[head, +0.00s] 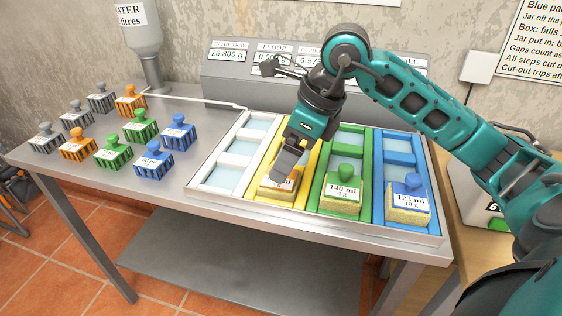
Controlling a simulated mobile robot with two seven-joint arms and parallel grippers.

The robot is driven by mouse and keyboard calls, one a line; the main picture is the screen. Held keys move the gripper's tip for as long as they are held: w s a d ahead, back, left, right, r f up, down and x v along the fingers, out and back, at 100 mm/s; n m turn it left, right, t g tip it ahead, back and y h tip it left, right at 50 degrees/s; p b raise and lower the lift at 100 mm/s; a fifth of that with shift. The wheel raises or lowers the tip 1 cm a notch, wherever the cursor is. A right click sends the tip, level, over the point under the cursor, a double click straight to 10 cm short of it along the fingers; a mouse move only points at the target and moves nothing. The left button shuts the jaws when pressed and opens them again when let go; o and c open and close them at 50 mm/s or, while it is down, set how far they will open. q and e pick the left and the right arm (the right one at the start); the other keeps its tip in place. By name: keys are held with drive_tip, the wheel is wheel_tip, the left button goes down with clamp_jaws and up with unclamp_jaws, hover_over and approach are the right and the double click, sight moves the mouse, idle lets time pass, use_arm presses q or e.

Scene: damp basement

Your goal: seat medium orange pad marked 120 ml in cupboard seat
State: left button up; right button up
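A pad with an orange edge (264,188) and a white label ending in "ml" sits at the front of the yellow-framed column (252,190) of the tray. The number on its label is covered. My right gripper (279,177) comes down from above onto this pad, and its fingers cover the knob. Whether they are closed on the knob cannot be seen. Two more orange pads stand on the left of the table, one at the back (130,103) and one nearer the front (77,147); their labels are too small to read. My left gripper is not in view.
A green pad marked 140 ml (341,194) and a blue pad marked 125 ml (408,205) sit in the neighbouring columns. The white column (240,147) is empty. Grey, green and blue pads stand at left. A display box (225,75) and water bottle (140,35) stand behind.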

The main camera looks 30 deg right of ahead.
drive_tip(key=v, duration=0.8)
drive_tip(key=shift+p, duration=0.4)
